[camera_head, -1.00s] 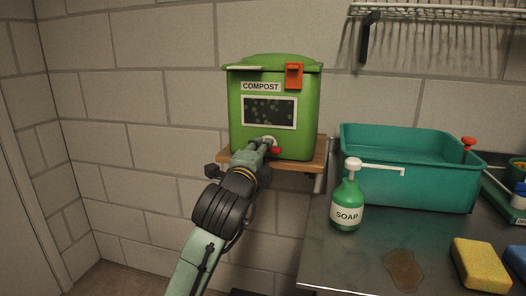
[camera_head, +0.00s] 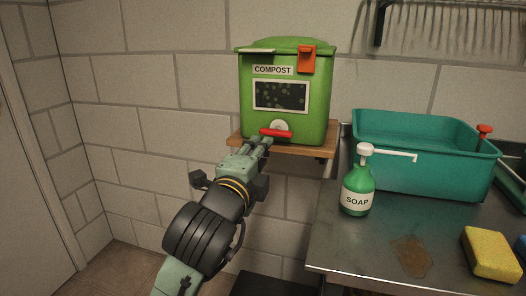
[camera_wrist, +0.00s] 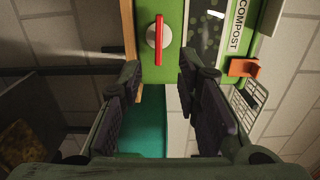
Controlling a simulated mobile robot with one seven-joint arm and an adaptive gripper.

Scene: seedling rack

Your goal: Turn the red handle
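The green compost bin (camera_head: 315,110) has a red handle (camera_head: 276,132) on a round white hub low on its front. The handle lies almost level across the hub, tilting slightly down to the right. In the wrist view the red handle (camera_wrist: 159,31) stands upright in the picture, near the top edge, beyond the fingertips. My gripper (camera_head: 266,143) is just below the handle and in front of the bin. In the wrist view my gripper (camera_wrist: 160,72) is open, with a wide empty gap between its fingers. The handle appears clear of both fingers.
The bin stands on a wooden shelf (camera_head: 300,150), whose edge is close to my gripper. An orange-red clip (camera_head: 306,60) hangs on the bin's upper right. A soap bottle (camera_head: 357,190), teal basin (camera_head: 430,170) and yellow sponge (camera_head: 490,254) are on the metal counter at right.

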